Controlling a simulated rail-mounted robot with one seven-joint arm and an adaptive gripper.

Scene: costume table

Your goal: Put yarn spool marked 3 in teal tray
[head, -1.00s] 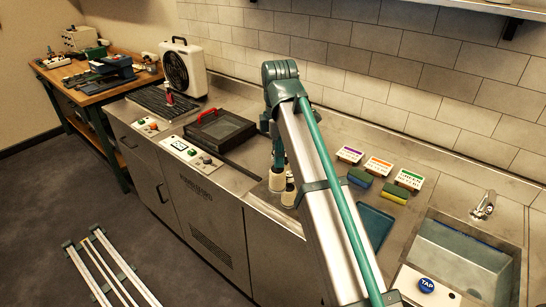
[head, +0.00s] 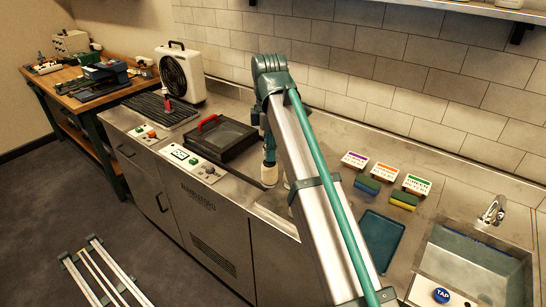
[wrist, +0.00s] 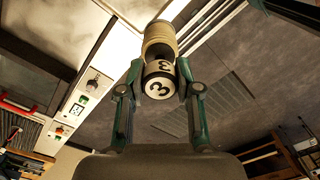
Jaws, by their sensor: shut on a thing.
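My gripper (wrist: 158,75) is shut on the yarn spool marked 3 (wrist: 159,83). In the wrist view the spool's dark, pale-labelled end with the number 3 faces the camera, and its cream body reaches beyond the fingertips. In the head view my gripper (head: 268,148) points down with the cream spool (head: 269,174) below it, left of my arm. The teal tray (head: 383,240) lies flat on the counter to the right of my arm, apart from the spool. Nothing shows on the visible part of the tray.
A dark lidded box with a red handle (head: 222,138) stands left of my gripper. A pale thing (head: 288,184) shows partly behind my arm. Sponges (head: 404,200) and small label signs (head: 385,172) stand behind the tray. A sink (head: 475,262) lies to the right.

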